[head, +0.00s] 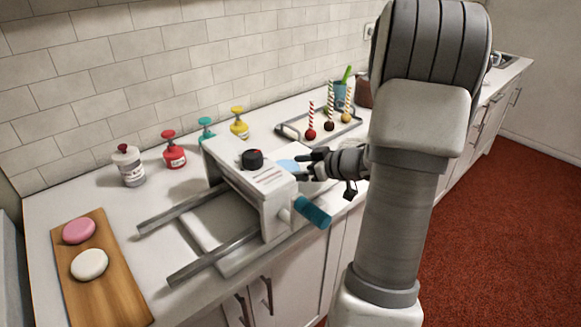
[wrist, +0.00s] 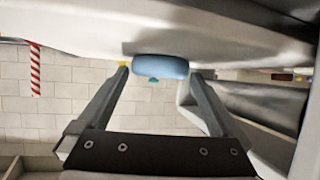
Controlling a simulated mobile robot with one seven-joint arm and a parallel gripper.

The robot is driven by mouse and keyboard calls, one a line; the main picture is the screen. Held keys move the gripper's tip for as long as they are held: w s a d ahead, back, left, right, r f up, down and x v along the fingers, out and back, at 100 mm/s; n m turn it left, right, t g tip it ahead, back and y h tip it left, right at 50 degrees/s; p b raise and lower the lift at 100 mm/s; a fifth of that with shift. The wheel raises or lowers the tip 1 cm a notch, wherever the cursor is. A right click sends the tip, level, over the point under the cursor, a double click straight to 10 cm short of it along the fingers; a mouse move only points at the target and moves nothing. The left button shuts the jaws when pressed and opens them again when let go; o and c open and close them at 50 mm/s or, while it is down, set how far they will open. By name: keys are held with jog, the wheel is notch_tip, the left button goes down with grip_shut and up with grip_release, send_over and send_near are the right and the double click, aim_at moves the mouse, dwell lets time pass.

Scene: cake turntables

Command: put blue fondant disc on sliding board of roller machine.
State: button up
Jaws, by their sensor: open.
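In the wrist view, which appears upside down, the blue disc (wrist: 160,67) sits against the white surface, in the gap at the fingertips. In the wrist view the fingers of my gripper (wrist: 164,80) are apart, with gaps to the disc.
A wooden board (head: 108,285) with a pink disc (head: 79,230) and a white disc (head: 90,264) lies at the left. Several bottles stand along the wall. A tray (head: 288,130) of cake pops is behind my gripper. The machine's blue handle (head: 313,212) sticks out in front.

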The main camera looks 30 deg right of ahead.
jog(key=p+v, duration=0.2)
jog(key=v, duration=0.9)
jog(key=shift+r, duration=0.1)
